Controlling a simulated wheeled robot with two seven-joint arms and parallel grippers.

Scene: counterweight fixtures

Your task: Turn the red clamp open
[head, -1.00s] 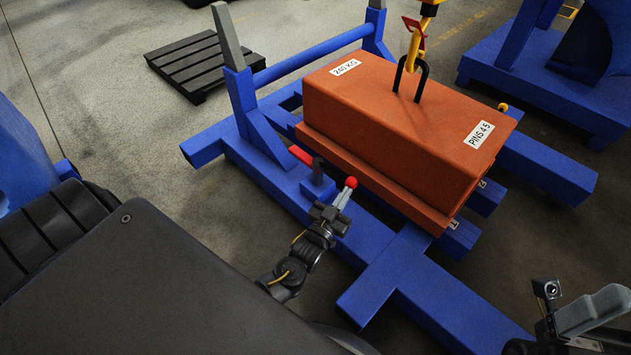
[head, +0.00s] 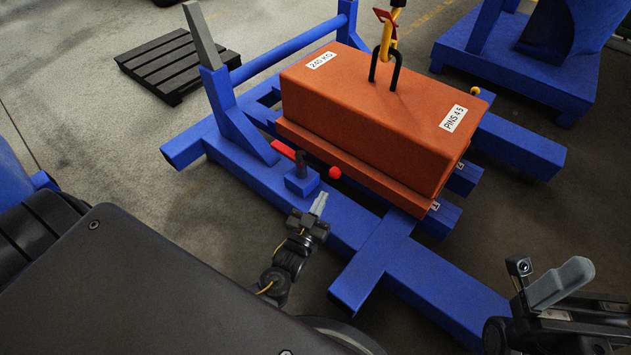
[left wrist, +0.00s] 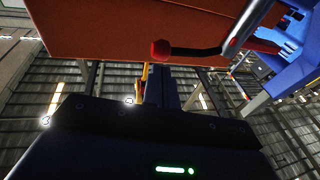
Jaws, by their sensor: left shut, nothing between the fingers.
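The red clamp (head: 283,150) sits on a small blue block on the near beam of the blue frame. Its red bar points up and left, beside the orange weight. A red ball knob (head: 334,172) shows to its right. In the left wrist view the knob (left wrist: 160,50) is the end of a dark rod running right. My left gripper (head: 319,202) is shut and empty, just below the knob and apart from it. Its dark fingers (left wrist: 162,90) point toward the knob in the wrist view. My right gripper (head: 563,284) is at the lower right; its finger gap is unclear.
The orange weight (head: 370,125) rests on the blue frame (head: 350,285), close behind the clamp. A yellow hook (head: 389,38) holds its black loop. A blue upright (head: 230,115) stands left of the clamp. A dark pallet (head: 175,62) lies on the floor behind.

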